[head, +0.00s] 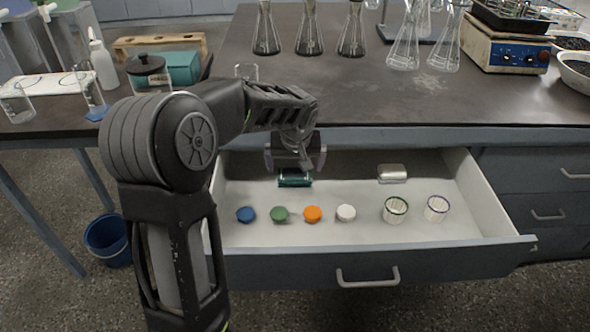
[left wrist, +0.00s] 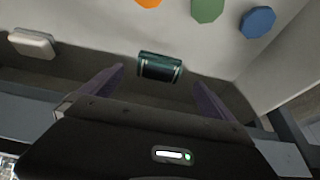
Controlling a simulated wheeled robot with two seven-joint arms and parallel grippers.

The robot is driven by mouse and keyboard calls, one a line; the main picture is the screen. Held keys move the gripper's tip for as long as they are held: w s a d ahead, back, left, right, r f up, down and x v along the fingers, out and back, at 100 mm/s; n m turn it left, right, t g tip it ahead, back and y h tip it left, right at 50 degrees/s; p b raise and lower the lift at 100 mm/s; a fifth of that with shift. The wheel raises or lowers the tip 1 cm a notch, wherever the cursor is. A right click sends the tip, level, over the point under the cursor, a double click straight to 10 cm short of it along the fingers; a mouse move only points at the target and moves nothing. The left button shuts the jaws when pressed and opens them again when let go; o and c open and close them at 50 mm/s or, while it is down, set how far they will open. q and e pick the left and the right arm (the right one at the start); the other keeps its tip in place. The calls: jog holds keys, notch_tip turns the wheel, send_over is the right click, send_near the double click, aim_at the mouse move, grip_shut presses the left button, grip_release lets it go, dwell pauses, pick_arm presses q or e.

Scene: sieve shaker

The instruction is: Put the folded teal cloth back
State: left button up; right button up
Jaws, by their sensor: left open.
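A small dark teal bundle (head: 294,178) with pale edges lies at the back left of the open drawer (head: 420,260). It looks like the folded teal cloth, though I cannot be sure. It also shows in the left wrist view (left wrist: 160,67), past the fingertips and between their lines. My left gripper (head: 295,160) is open and empty above the drawer's back left, close to the bundle; the left wrist view shows its fingers spread (left wrist: 160,84). A larger teal block (head: 182,68) sits on the left bench behind a dark-lidded jar (head: 150,74). My right gripper is out of view.
The drawer holds a silvery box (head: 392,173), blue (head: 246,214), green (head: 280,214), orange (head: 313,214) and white (head: 346,212) caps, and two ribbed cups (head: 396,209). The bench edge (head: 420,138) overhangs its back. Flasks (head: 310,35) stand on the bench. The drawer's middle floor is mostly clear.

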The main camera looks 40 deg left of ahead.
pick_arm(q)
jog(key=shift+v, duration=1.65)
jog(key=shift+c, duration=0.3)
